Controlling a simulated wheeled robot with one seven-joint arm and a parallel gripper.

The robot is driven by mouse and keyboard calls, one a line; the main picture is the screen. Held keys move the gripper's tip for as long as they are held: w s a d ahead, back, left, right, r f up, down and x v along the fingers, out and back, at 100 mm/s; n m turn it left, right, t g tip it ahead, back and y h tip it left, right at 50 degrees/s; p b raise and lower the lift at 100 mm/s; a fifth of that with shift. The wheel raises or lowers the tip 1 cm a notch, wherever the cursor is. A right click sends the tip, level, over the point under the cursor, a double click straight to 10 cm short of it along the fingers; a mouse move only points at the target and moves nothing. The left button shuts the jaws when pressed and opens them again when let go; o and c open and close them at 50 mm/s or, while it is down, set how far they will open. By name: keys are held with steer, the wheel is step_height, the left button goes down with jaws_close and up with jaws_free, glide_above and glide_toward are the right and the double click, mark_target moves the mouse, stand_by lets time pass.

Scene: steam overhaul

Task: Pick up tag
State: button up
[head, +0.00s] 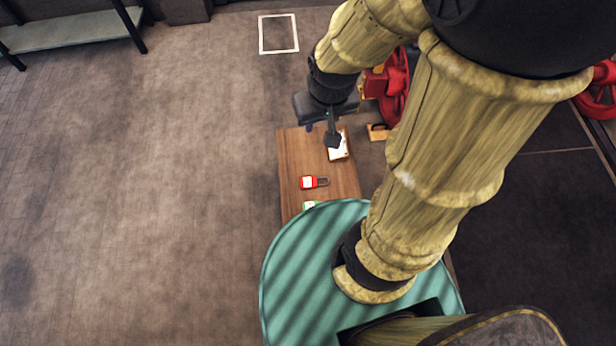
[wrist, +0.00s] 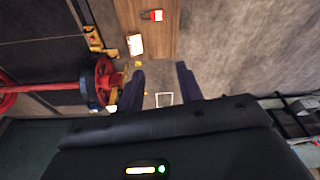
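A white card-like piece, which looks like the tag (head: 341,150), lies on the wooden table (head: 293,160) near its far end. It also shows in the wrist view (wrist: 134,44), left of my fingers and beyond their tips. My gripper (head: 332,138) is over the far end of the table in the head view and partly covers the card. In the wrist view my gripper (wrist: 162,78) has its two dark fingers apart, with nothing between them. I cannot tell the height of the fingertips above the table.
A red padlock (head: 309,183) lies on the table, with a green and white item (head: 310,205) nearer me. Red valve wheels (head: 394,86) and an orange-brown block (head: 378,132) are right of the table. A white square outline (head: 278,34) marks the floor.

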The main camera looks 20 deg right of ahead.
steer(key=shift+s, duration=0.1)
